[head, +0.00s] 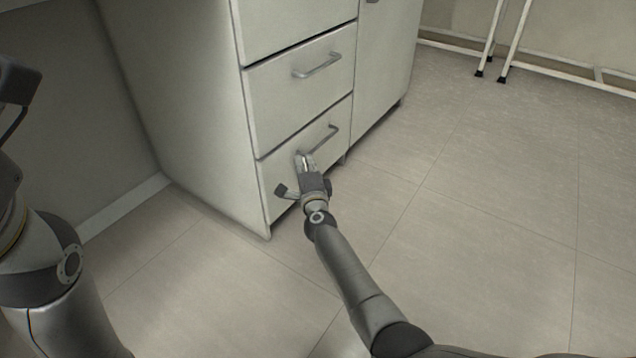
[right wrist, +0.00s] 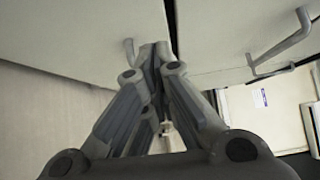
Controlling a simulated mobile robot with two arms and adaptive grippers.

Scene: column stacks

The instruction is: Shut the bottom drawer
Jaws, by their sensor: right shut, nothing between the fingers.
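The bottom drawer (head: 282,178) is the lowest of the white drawer fronts on the cabinet, with a grey bar handle (head: 326,138). Its front looks flush or nearly flush with the drawer above; a small gap cannot be ruled out. My right gripper (head: 303,158) is shut and empty, its fingertips at the drawer front beside the handle's near end. Whether they touch is unclear. In the right wrist view the closed fingertips (right wrist: 155,50) are close to a white front, with a handle (right wrist: 128,52) just left of them. My left arm is at the left edge; its gripper is out of view.
The middle drawer (head: 300,90) with its own handle (head: 318,66) is above and looks closed. A cabinet door (head: 385,65) is to the right. White metal legs (head: 512,45) stand at the upper right. The tiled floor (head: 480,200) is clear.

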